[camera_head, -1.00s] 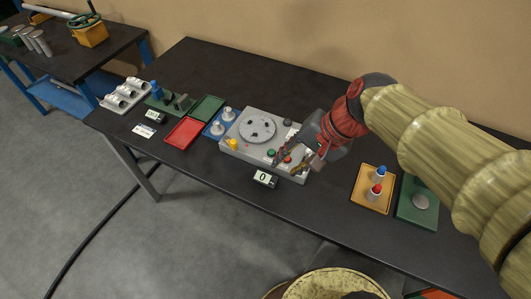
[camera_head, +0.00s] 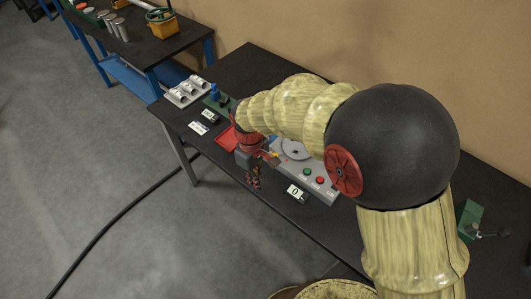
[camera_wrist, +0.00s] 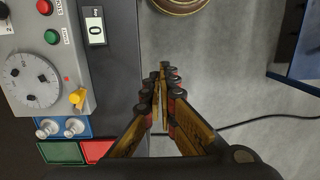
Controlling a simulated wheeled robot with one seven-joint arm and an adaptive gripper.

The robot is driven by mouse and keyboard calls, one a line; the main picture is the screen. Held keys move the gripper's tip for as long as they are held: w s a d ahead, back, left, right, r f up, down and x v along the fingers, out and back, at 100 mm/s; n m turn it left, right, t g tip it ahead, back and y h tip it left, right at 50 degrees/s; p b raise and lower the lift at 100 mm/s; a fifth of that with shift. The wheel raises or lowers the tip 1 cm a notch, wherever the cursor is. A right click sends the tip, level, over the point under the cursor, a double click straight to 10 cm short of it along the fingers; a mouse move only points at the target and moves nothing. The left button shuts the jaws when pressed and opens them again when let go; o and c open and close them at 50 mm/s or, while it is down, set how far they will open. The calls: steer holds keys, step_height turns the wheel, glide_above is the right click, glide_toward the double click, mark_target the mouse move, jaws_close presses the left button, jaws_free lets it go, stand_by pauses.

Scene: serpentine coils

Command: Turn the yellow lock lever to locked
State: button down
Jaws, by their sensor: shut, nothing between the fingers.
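The yellow lock lever (camera_wrist: 77,97) sits at a corner of the grey machine box (camera_wrist: 18,103) in the wrist view, beside its round disc (camera_wrist: 32,80). In the head view the lever (camera_head: 273,155) is small, right beside my gripper, and its exact angle is hard to tell. My gripper (camera_wrist: 163,78) is shut and empty. In the wrist view its fingertips lie over the floor beyond the table's front edge, well to the right of the lever. In the head view my gripper (camera_head: 255,182) points down in front of the machine box (camera_head: 316,183), apart from it.
A small display (camera_wrist: 95,28) reading 0 stands in front of the box. Red (camera_wrist: 44,7) and green (camera_wrist: 51,37) buttons are on the box. A blue tray with two silver knobbed pieces (camera_wrist: 74,126), a green tray (camera_wrist: 60,153) and a red tray (camera_wrist: 98,150) lie beside it.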

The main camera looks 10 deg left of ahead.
steer(key=w+a+n+t+h, duration=0.1)
steer(key=w+a+n+t, duration=0.25)
steer(key=w+n, duration=1)
steer(key=w+d+f+n, duration=0.2)
steer(key=d+f, duration=0.2)
steer(key=f, duration=0.6)
